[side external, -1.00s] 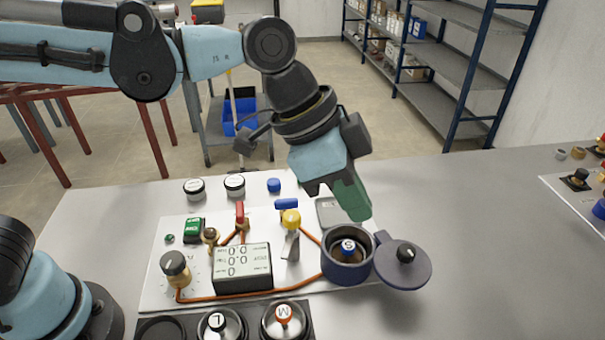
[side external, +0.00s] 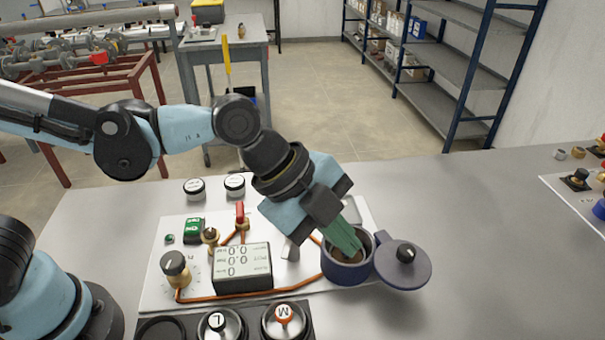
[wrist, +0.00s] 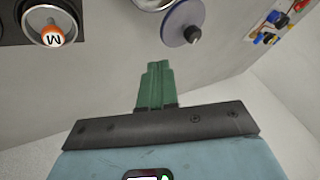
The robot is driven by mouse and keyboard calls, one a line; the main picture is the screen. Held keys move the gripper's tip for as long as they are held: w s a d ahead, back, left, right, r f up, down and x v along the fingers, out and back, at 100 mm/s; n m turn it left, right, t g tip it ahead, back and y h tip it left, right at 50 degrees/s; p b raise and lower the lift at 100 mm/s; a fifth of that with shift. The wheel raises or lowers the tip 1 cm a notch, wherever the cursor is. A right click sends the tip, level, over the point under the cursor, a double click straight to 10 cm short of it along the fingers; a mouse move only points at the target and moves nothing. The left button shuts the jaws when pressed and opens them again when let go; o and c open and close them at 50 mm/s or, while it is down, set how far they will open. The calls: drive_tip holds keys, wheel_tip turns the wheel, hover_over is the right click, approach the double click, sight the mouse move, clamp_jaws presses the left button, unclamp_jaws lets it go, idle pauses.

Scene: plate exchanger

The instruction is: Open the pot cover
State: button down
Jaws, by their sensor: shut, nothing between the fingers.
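The pot (side external: 345,273) is a dark blue-purple cup on the white panel, and its mouth is uncovered. Its round cover (side external: 404,279) with a black knob lies out to the right, against the pot's rim. In the wrist view the cover (wrist: 176,27) and part of the pot (wrist: 150,4) show at the top. My gripper (side external: 350,250) has its green fingers together and empty, pointing down and right. The fingertips overlap the pot's mouth in the side view; I cannot tell their height over it. They hide the S-marked piece. The fingers also show in the wrist view (wrist: 156,68).
A display box (side external: 242,268), a red-handled valve (side external: 240,213) and orange pipes stand left of the pot. A black holder with L-marked (side external: 217,323) and M-marked (side external: 283,313) pieces lies in front.

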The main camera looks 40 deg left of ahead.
sight(392, 270)
drive_tip(key=shift+w+d+f, duration=1.15)
drive_tip(key=shift+w+f, duration=0.1)
drive_tip(key=shift+w, duration=0.1)
drive_tip(key=shift+w+d+f, duration=1.1)
drive_tip(key=shift+w+f, duration=0.1)
drive_tip(key=shift+w, duration=0.1)
drive_tip(key=shift+w+d, duration=0.45)
drive_tip(key=shift+d, duration=0.4)
